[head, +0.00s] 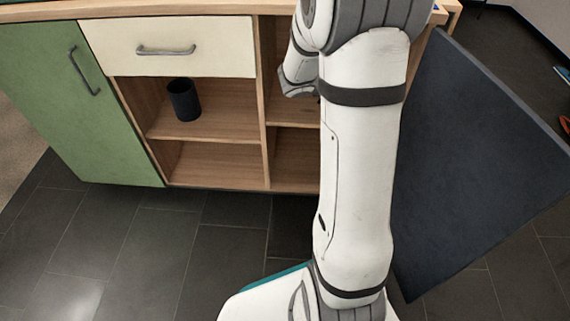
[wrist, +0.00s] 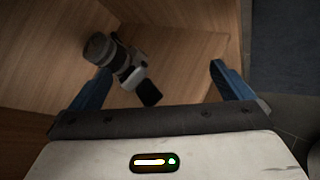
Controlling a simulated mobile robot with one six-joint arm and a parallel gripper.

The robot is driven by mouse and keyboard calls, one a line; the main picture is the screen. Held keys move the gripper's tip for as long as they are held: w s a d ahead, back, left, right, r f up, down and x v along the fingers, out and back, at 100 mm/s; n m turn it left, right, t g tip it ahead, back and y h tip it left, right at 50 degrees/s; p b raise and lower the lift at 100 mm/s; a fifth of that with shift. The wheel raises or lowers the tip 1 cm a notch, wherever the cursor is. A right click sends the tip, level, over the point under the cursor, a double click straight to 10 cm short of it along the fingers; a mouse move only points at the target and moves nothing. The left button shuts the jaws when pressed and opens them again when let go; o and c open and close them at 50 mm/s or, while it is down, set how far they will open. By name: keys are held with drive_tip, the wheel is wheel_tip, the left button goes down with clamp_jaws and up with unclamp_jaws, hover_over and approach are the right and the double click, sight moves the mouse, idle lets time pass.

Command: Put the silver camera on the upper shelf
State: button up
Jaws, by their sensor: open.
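The silver camera (wrist: 130,66), with a dark lens and dark grip, is in the wrist view inside a wooden compartment, near the left finger. My gripper (wrist: 160,69) is open, its two blue fingers apart, with nothing held between them. The camera is beyond the left fingertip; whether they touch I cannot tell. In the head view, my arm hides the camera and the gripper. The cabinet's upper shelf (head: 215,127) shows left of my arm, and part of the right-hand shelf (head: 290,122) shows beside it.
A black cup (head: 184,100) stands on the left upper shelf. Above it is a closed cream drawer (head: 170,47); a green door (head: 65,90) is at the left. A large dark panel (head: 480,160) stands right of my arm. The lower left compartment (head: 215,168) looks empty.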

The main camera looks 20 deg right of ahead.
drive_tip(key=s+a+m+g+y, duration=0.3)
drive_tip(key=s+a+m+y, duration=0.8)
drive_tip(key=s+a+m, duration=0.5)
drive_tip(key=s+a, duration=0.6)
drive_tip(key=a, duration=0.3)
drive_tip(key=shift+s+a+r+m+g, duration=0.15)
drive_tip(key=shift+a+r+m+g, duration=0.05)
drive_tip(key=shift+a+m+g, duration=0.2)
wheel_tip(320, 180, up, 40)
drive_tip(key=t+p, duration=0.1)
drive_tip(key=p, duration=3.5)
drive_tip(key=shift+s+d+f+t, duration=0.15)
drive_tip(key=shift+t, duration=0.15)
drive_tip(key=shift+f, duration=0.1)
